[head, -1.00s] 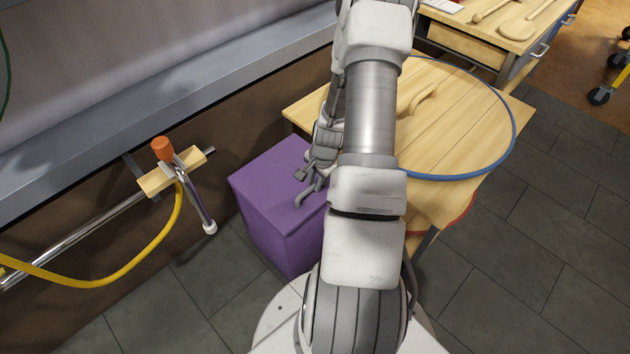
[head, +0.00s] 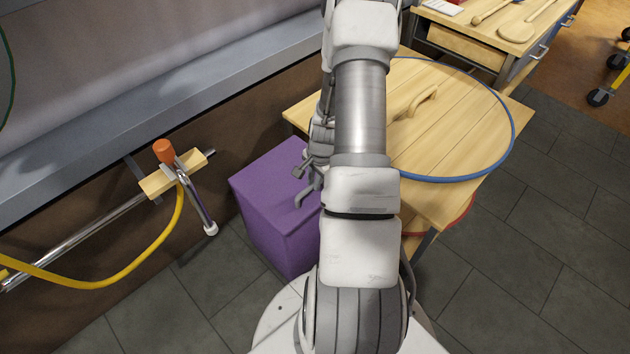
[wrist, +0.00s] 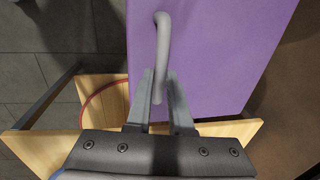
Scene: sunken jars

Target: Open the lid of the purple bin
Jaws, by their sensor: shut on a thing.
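The purple bin (head: 272,185) stands on the floor beside the wooden table, and its flat top looks level and closed. In the wrist view its purple top (wrist: 220,45) fills the upper middle. A grey curved handle (wrist: 163,40) rises from it near one edge. My gripper (wrist: 158,88) is shut on this handle, with a finger on either side of it. In the head view my gripper (head: 305,186) is over the right part of the bin's top. My arm hides the bin's right side there.
On the left, a metal rail (head: 75,240) carries a yellow hose (head: 120,277) and an orange-capped tool (head: 163,150). Grey tiled floor is free in front.

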